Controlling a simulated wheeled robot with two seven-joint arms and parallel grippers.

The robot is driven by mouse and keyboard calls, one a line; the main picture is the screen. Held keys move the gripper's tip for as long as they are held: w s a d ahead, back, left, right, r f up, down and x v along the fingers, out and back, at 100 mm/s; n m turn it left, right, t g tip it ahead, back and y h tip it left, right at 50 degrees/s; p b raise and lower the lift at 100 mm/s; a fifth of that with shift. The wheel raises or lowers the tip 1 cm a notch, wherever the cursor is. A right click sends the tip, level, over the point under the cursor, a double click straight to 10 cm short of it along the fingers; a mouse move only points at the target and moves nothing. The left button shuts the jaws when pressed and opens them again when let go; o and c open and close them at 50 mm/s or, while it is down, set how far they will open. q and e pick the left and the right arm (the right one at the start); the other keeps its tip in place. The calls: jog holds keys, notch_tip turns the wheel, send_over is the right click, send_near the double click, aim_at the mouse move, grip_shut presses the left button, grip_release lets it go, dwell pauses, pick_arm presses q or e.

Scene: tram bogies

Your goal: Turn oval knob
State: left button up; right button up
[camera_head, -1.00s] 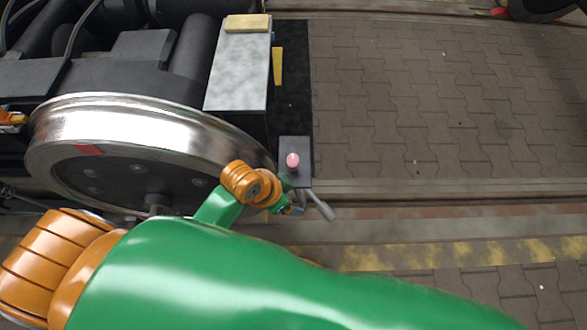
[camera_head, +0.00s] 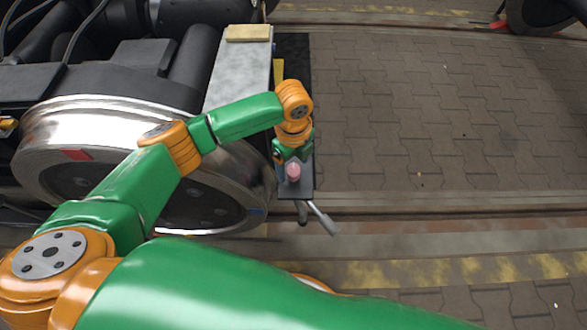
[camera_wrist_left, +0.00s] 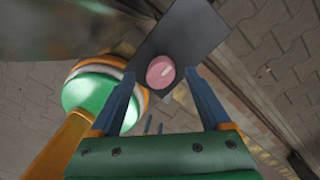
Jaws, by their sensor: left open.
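The oval knob (camera_head: 293,172) is pink and sits on top of a dark grey box (camera_head: 305,187) at the end of the bogie. It also shows in the left wrist view (camera_wrist_left: 160,71), on the box's flat face. My left gripper (camera_head: 287,163) is at the knob, with its arm reaching over the wheel from the left. In the left wrist view its two blue fingers (camera_wrist_left: 160,76) are open, one on each side of the knob, with a visible gap on both sides. Whether the tips reach down beside the knob I cannot tell.
A pale block (camera_head: 249,33) rests on a grey slab (camera_head: 240,75) behind. Paved floor (camera_head: 430,120) to the right is clear.

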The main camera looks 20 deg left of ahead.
pick_arm(q)
jog(key=shift+f, duration=0.7)
jog(key=shift+r, duration=0.1)
